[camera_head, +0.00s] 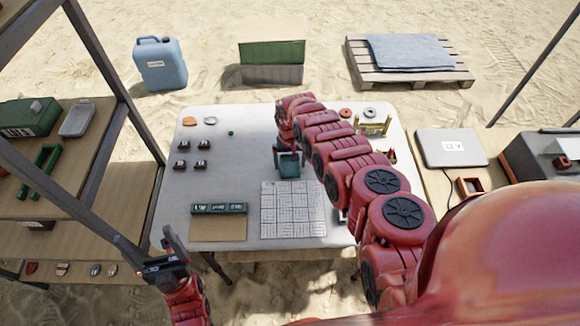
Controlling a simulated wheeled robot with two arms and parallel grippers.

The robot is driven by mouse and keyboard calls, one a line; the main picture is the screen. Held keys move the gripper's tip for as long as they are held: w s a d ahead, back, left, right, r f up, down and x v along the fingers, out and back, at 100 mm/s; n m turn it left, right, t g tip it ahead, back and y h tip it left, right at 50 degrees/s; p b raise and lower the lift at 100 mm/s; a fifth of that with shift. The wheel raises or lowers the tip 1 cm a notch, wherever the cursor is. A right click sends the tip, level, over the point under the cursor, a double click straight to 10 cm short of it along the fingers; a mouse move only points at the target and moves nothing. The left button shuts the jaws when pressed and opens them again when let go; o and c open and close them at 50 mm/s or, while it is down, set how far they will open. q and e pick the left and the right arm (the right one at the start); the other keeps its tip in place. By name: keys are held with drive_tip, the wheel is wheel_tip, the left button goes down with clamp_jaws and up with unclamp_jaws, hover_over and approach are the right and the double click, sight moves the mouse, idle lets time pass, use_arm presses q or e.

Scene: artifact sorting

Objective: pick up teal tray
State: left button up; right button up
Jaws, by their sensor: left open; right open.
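A small teal tray (289,166) stands on the white table (230,165), just behind the gridded sheet. My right arm reaches over the table from the right. Its gripper (288,150) is open and points down at the tray's back edge; I cannot tell whether its fingers touch the tray. The arm hides part of the table's right side. My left gripper (150,243) is open and empty, off the table's front left corner, with its fingers pointing up.
A gridded sheet (293,210) and a long labelled green box (219,208) lie at the table's front. Several small dark pieces (182,146) sit at left. A yellow rack (373,126) stands at the back right. Shelves (80,190) flank the left side.

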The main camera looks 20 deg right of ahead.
drive_tip(key=c, duration=1.1)
drive_tip(key=shift+r, duration=0.2)
drive_tip(key=shift+c, duration=0.2)
